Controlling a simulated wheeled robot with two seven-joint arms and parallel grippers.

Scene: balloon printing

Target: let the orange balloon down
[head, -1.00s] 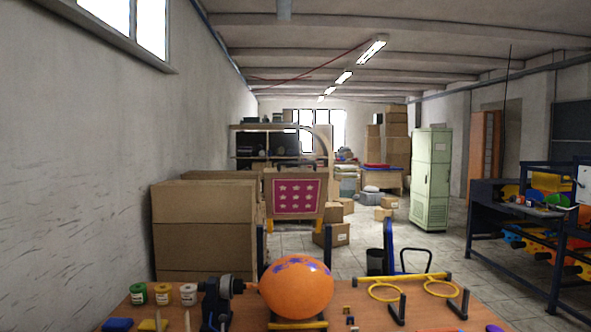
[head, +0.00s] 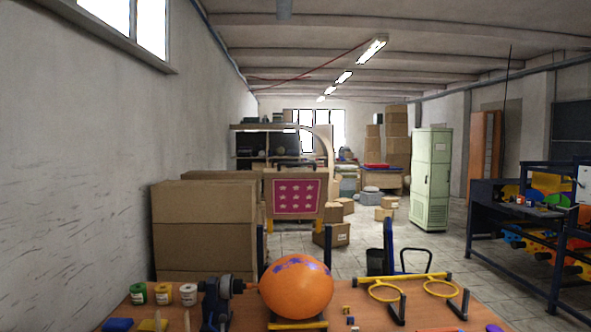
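The orange balloon (head: 296,289) is inflated and round, with purple star prints across its upper side. It sits over a cradle with a yellow front bar (head: 298,324) on the wooden table. Its left end meets the orange tip of a dark nozzle device (head: 217,297). Neither of my grippers shows in the head view.
A yellow rack with two rings (head: 412,288) stands on the right. A pink star-patterned screen (head: 297,196) is behind the table. Small blocks (head: 350,320) lie right of the balloon.

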